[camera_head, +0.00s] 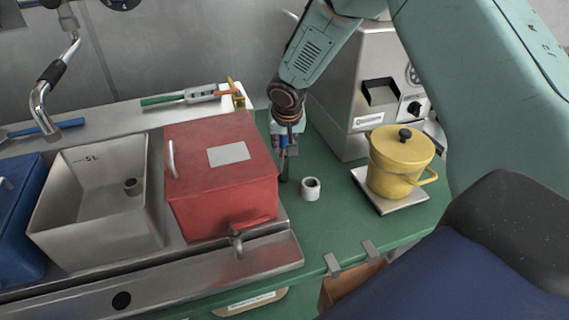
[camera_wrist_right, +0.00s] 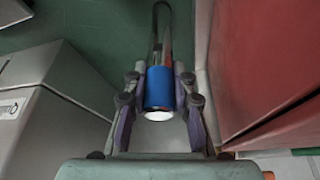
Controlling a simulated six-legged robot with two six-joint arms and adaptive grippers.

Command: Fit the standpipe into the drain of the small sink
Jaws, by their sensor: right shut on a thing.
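My right gripper (camera_head: 287,145) reaches down between the red box and the grey machine, above the green counter. In the right wrist view, its two fingers (camera_wrist_right: 160,95) are shut on a blue cylinder (camera_wrist_right: 159,88) with a white end; a thin dark loop shows beyond it. The small steel sink (camera_head: 95,225) marked 5L is at the left. A short white hollow cylinder (camera_head: 311,193) stands on the counter, right of my gripper. My left gripper is out of view.
The red lidded box (camera_head: 230,190) stands between the sink and my right gripper. A grey machine (camera_head: 345,95) and a yellow pot (camera_head: 400,165) on a tray stand to the right. A blue bin (camera_head: 15,220) and a faucet (camera_head: 42,95) are at the left.

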